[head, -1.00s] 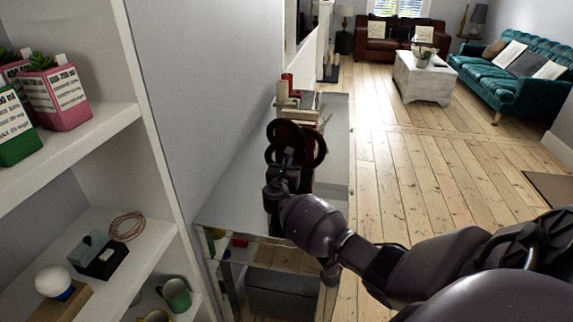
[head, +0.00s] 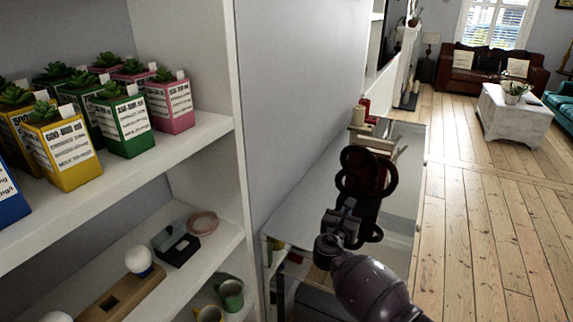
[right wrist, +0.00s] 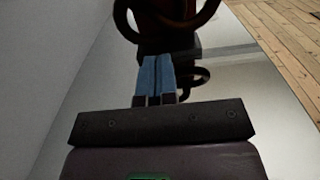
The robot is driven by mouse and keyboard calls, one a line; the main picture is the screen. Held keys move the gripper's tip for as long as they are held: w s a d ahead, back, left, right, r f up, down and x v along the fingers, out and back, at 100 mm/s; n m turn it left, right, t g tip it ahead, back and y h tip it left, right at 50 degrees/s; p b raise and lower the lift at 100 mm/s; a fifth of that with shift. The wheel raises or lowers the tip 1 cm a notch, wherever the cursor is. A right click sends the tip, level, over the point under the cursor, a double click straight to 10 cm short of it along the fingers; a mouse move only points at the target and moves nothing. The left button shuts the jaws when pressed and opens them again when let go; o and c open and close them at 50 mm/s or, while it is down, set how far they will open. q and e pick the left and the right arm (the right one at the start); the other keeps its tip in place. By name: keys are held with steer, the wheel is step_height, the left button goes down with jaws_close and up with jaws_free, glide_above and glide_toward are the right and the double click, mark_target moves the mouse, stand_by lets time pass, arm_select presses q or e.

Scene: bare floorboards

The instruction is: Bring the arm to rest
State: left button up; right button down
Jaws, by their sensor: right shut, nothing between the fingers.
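My right arm comes in from the bottom of the head view. Its gripper (head: 346,208) is over the top of a low, glossy cabinet (head: 312,200). In the right wrist view the two blue-grey fingers (right wrist: 155,62) lie side by side, shut with nothing between them. Just beyond the fingertips stands a dark red-brown object with round loops (head: 362,172), which also shows in the right wrist view (right wrist: 170,18). I cannot tell whether the fingers touch it. My left gripper is not in view.
White shelves (head: 205,140) stand close on the left, holding potted succulents (head: 122,118), a pink pot (head: 170,104) and mugs (head: 230,293). Books (head: 375,141) lie at the cabinet's far end. Open floorboards (head: 470,220) are on the right, with a white coffee table (head: 515,118) beyond.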

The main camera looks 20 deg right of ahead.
steer(key=w+a+m+t+y, duration=0.2)
steer(key=a+m+y, duration=0.45)
steer(key=m, duration=0.25)
steer(key=s+a+f+m+y, duration=0.4)
steer(key=s+a+m+y, duration=0.1)
steer(key=s+a+m, duration=0.1)
steer(key=s+f+m+g, duration=0.1)
steer(key=s+f+m, duration=0.2)
steer(key=s, duration=0.6)
steer(key=s+a+f+m+y, duration=0.1)
steer(key=s+f+m, duration=0.2)
steer(key=s, duration=0.6)
steer(key=s+f+m+g+y, duration=0.1)
steer(key=s+f+m, duration=0.3)
steer(key=s, duration=0.6)
steer(key=shift+a+f+g, duration=0.3)
steer(key=shift+a+f, duration=0.1)
steer(key=shift+f, duration=0.25)
steer(key=shift+d, duration=0.15)
